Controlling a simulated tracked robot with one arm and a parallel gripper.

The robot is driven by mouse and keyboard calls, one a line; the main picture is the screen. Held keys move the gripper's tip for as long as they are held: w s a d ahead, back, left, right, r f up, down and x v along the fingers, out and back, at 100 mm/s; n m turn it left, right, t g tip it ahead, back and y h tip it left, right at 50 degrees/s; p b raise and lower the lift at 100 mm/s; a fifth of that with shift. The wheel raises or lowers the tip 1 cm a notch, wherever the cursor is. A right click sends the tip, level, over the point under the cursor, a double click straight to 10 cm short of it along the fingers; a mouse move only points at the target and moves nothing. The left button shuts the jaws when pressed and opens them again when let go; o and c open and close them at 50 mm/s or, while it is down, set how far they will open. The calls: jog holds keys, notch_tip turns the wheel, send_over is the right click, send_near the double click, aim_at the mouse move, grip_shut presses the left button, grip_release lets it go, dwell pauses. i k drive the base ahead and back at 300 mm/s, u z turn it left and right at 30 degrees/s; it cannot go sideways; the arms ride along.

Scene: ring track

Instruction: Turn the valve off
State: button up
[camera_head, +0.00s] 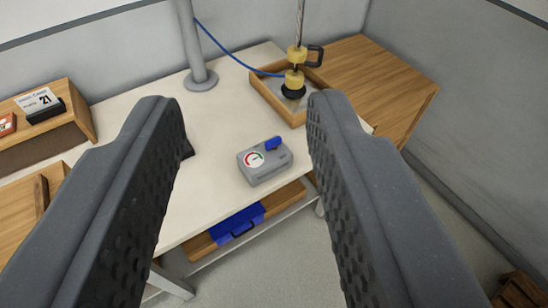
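The valve is a small grey box (265,165) on the white table, with a round dial (254,160) of red and green on its face. A blue handle (273,143) sits on its top right. My gripper (240,115) is open, with its two dark, studded fingers spread wide at the left and right of the picture. The valve shows in the gap between the fingers, farther off and below them. Nothing is between the fingers.
A wooden tray (264,90) at the back holds a yellow and black fitting (295,80) with a blue hose. A grey post (198,55) stands on the white table (215,110). A wooden cabinet (385,75) is right. A blue box (237,224) sits on a lower shelf.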

aim_at(273, 144)
jog(key=z, duration=0.05)
jog(key=k, duration=0.9)
jog(key=u, duration=0.35)
jog(key=i, duration=1.1)
jog(key=z, duration=0.4)
jog(key=i, duration=0.95)
jog(key=z, duration=0.65)
